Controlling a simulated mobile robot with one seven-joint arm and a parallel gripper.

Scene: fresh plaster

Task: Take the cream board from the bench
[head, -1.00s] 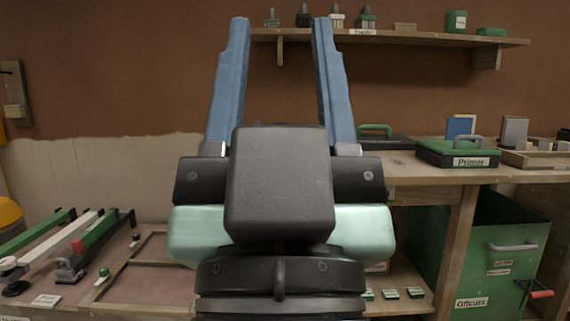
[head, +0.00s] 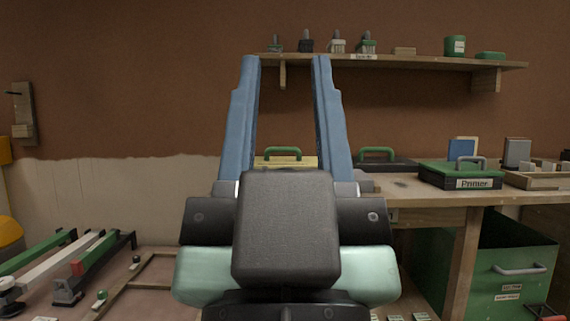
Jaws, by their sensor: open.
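My gripper (head: 286,62) is in the middle of the head view, with its two blue fingers pointing up and spread apart. A pale cream-yellow piece (head: 286,162), which looks like the cream board, shows in the gap between the fingers, beyond them. A green handle (head: 283,151) stands over it. The fingers and the dark gripper body hide its sides and lower part. It seems to be at the level of the wooden bench (head: 421,191). I cannot tell how far the fingers are from it.
A dark case with a green handle (head: 376,154) stands right of the fingers. A shelf (head: 420,62) with pots and brushes hangs above. A green bin (head: 500,262) stands below the bench.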

